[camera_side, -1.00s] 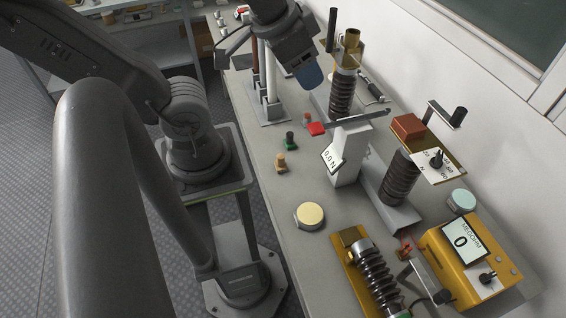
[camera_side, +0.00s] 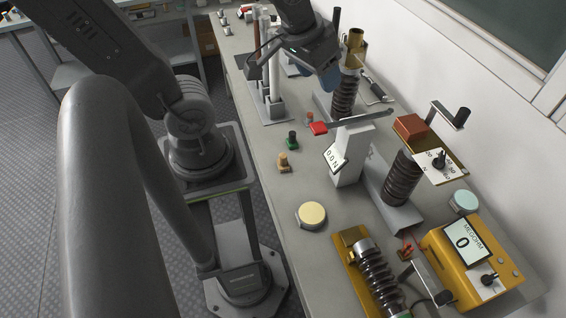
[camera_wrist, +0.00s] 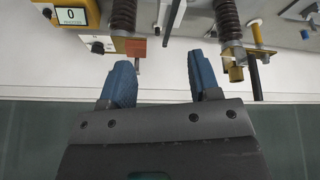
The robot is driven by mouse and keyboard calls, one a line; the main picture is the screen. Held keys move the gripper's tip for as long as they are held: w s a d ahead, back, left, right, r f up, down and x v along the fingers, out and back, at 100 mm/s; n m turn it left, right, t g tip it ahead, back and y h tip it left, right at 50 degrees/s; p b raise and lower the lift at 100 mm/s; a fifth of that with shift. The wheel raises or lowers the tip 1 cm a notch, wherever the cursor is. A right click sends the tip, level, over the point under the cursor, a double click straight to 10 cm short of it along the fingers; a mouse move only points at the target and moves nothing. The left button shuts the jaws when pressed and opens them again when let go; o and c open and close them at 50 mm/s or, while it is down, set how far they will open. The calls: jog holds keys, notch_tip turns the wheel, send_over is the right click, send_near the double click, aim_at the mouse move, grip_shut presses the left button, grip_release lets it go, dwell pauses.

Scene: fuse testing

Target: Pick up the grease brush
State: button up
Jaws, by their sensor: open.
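My gripper (camera_side: 331,76) hangs above the far part of the bench, beside the brown ribbed insulator with a brass top (camera_side: 354,45). In the wrist view my gripper (camera_wrist: 160,82) shows two blue fingers wide apart with nothing between them. I cannot clearly pick out the grease brush.
A yellow megohm meter (camera_side: 470,258) stands at the near right. Fuse tubes stand upright in a rack (camera_side: 272,112). The wall closes off the bench's right side.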

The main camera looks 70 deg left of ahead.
jog(key=w+a+f+n+g, duration=0.2)
jog(key=w+a+f+n, duration=0.15)
jog(key=a+f, duration=0.2)
jog(key=n+g, duration=0.3)
jog(key=n, duration=1)
send_over(283, 155)
notch_tip(283, 155, down, 21)
jog(key=shift+h, duration=0.3)
notch_tip(283, 155, down, 13)
jog(key=shift+f, duration=0.2)
jog(key=shift+c, duration=0.3)
jog(key=c, duration=1)
jog(key=shift+o, duration=0.2)
jog(key=shift+r, duration=0.15)
notch_tip(283, 155, up, 10)
jog(key=shift+d+f, duration=0.1)
